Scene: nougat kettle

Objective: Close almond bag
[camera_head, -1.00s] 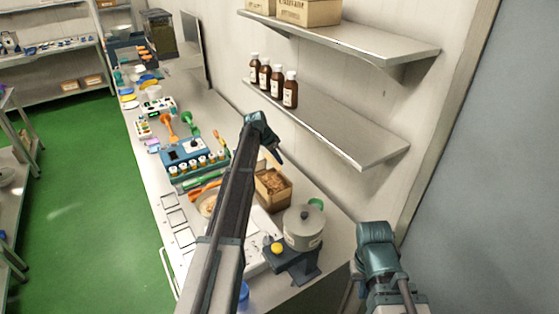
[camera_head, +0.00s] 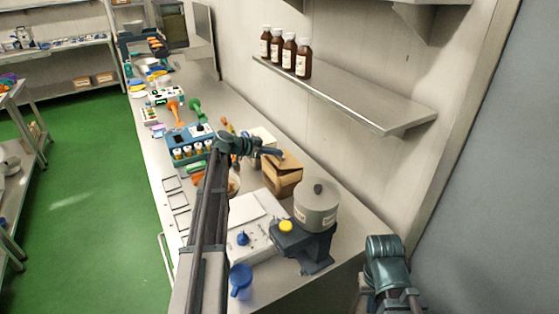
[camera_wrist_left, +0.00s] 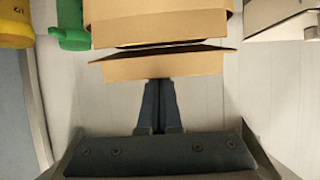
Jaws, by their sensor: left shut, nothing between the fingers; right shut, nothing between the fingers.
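The almond bag (camera_head: 285,180) looks like a brown cardboard box on the bench, left of the grey kettle. In the left wrist view it is the tan shape (camera_wrist_left: 160,28), with a tan flap (camera_wrist_left: 165,66) along its near edge and a narrow dark gap between them. Its contents do not show. My left gripper (camera_head: 277,152) is over the bag's top. In the left wrist view its fingers (camera_wrist_left: 158,84) are together and empty, with tips at the flap's edge; contact is unclear. My right arm shows at lower right, its fingers out of sight.
The lidded grey kettle (camera_head: 317,207) stands on a dark base with a yellow knob (camera_head: 285,226). A blue cup (camera_head: 241,281) stands at the near edge. A blue rack (camera_head: 186,142) stands farther back. A metal shelf with brown bottles (camera_head: 287,52) overhangs the wall side.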

